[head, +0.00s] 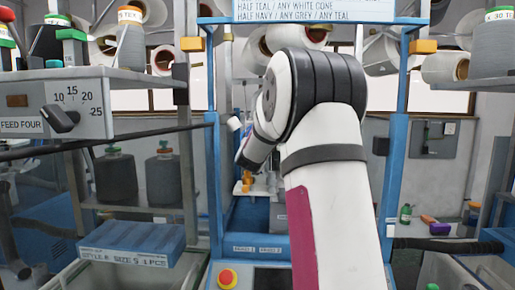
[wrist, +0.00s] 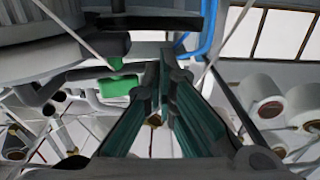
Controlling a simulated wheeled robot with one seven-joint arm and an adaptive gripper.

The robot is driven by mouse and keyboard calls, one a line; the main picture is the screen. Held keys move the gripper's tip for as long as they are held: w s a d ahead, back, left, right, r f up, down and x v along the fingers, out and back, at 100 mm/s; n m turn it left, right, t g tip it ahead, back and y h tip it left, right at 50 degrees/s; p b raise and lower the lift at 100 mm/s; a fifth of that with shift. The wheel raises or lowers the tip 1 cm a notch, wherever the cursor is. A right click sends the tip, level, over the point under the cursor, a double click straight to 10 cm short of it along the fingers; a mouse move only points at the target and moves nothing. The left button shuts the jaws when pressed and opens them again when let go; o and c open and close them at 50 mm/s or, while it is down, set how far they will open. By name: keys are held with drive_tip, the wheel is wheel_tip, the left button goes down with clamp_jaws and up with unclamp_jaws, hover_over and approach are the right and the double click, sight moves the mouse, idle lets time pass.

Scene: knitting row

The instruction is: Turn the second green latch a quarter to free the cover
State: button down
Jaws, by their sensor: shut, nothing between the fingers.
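In the wrist view a green latch (wrist: 118,86) hangs under the dark machine part at upper left. A smaller green piece (wrist: 115,63) shows just above it; I cannot tell if both are one latch or which is the second. My gripper (wrist: 165,62) points up the middle of the wrist view, its fingers together and empty. Its tips are right of the green latch and look apart from it. In the head view my arm hides the gripper, the latches and most of the machine's middle. I cannot pick out the cover.
Blue uprights (head: 399,150) flank my arm. A grey panel with a dial (head: 62,118) juts in at left, above a blue box (head: 130,243). A red button (head: 228,278) sits low in front. Yarn cones (wrist: 268,107) and thin rods surround the gripper in the wrist view.

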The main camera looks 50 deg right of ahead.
drive_tip(key=b+x, duration=0.1)
drive_tip(key=b, duration=0.2)
drive_tip(key=b+x, duration=0.2)
drive_tip(key=b, duration=0.2)
drive_tip(key=shift+w, duration=0.5)
drive_tip(key=shift+d+b, duration=0.15)
drive_tip(key=shift+b, duration=0.35)
idle(1.1)
